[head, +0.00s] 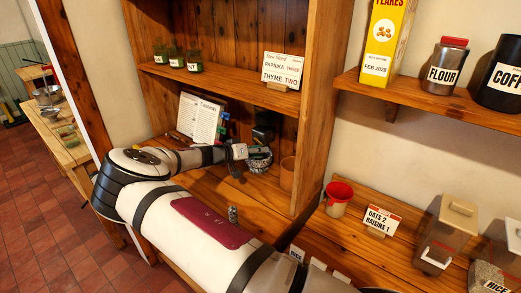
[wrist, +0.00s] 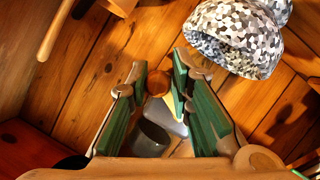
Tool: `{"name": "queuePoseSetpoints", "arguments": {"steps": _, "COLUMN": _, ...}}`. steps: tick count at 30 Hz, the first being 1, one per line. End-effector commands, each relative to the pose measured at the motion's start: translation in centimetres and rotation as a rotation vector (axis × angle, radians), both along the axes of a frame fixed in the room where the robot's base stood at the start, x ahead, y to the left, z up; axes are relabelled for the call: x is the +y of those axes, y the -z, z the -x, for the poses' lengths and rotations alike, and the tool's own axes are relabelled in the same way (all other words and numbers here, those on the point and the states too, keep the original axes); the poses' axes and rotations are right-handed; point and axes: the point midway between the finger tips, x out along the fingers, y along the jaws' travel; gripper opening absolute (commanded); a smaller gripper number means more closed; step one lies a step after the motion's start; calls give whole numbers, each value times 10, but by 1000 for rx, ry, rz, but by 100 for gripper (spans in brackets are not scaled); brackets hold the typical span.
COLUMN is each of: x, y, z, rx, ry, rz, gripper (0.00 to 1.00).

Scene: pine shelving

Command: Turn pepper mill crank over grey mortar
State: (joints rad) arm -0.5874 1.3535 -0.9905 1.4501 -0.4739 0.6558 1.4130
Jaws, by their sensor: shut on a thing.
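My gripper (wrist: 158,76) has green-lined fingers closed around a round brown knob (wrist: 158,84), which looks like the pepper mill's crank knob. Below the knob, between the fingers, are a pale narrow piece and a dark grey rounded form (wrist: 150,139); I cannot tell whether this is mill or mortar. In the head view my gripper (head: 240,152) is low inside the wooden shelf unit, and the mill is not clearly visible there. A grey-and-white mosaic-patterned bowl (wrist: 238,40) stands beside the fingers at upper right; it also shows in the head view (head: 260,160), right of the gripper.
An open book (head: 200,118) stands behind my arm. A brown cup (head: 288,173) is right of the bowl by the unit's side panel. A dark object (head: 264,132) stands behind the bowl. Green jars (head: 176,58) and a sign (head: 283,69) are on the shelf above.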

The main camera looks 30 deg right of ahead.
Motion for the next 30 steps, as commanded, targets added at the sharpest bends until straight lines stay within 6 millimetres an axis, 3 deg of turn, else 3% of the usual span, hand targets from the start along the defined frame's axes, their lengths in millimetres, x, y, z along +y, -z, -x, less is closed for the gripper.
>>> {"name": "queuePoseSetpoints", "arguments": {"steps": 18, "x": 1, "y": -5, "z": -5, "rx": -49, "ry": -5, "rz": -11, "gripper": 0}}
{"name": "queuePoseSetpoints", "arguments": {"steps": 19, "x": 1, "y": -5, "z": -5, "rx": -49, "ry": -5, "rz": -11, "gripper": 24}}
{"name": "queuePoseSetpoints", "arguments": {"steps": 21, "x": 1, "y": -5, "z": -4, "rx": -48, "ry": -5, "rz": -12, "gripper": 38}}
{"name": "queuePoseSetpoints", "arguments": {"steps": 30, "x": 1, "y": -2, "z": -2, "rx": -43, "ry": -1, "rz": -13, "gripper": 38}}
